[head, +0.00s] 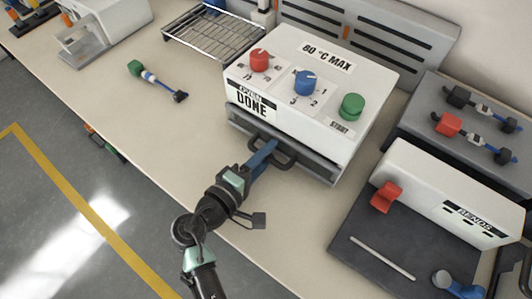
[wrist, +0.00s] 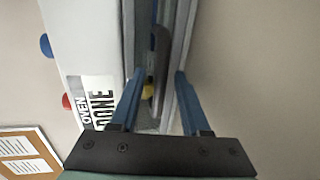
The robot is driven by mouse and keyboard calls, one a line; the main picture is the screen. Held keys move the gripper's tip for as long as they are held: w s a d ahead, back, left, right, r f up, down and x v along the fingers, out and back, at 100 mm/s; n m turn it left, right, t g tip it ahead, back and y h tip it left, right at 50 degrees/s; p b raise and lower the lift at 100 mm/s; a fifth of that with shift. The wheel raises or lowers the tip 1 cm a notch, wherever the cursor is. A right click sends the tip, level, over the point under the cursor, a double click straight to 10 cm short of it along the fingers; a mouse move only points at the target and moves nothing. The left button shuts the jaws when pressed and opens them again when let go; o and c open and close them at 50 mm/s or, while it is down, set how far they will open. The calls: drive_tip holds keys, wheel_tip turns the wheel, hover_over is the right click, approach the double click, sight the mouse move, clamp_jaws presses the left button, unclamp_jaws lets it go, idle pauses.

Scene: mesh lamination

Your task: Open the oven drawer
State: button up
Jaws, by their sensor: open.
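The white oven (head: 310,50) stands on the bench, with red, blue and green knobs on top and an "OVEN DONE" label on its front. Its grey drawer (head: 318,168) runs along the bottom of the front and has a dark loop handle (head: 285,160). I cannot tell whether the drawer is fully shut. My gripper (head: 268,150) is at the handle. In the wrist view, the two blue fingers (wrist: 157,85) are apart, with the dark handle (wrist: 161,55) between them. I see no clear grip on it. The fingers hide part of the handle in the head view.
A wire rack (head: 213,37) stands behind left of the oven, and a small tool with a green end (head: 155,80) lies on the left bench. A white unit with a red lever (head: 385,197) and dark plate stands at right. The bench in front is mostly clear.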

clamp_jaws()
idle(1.4)
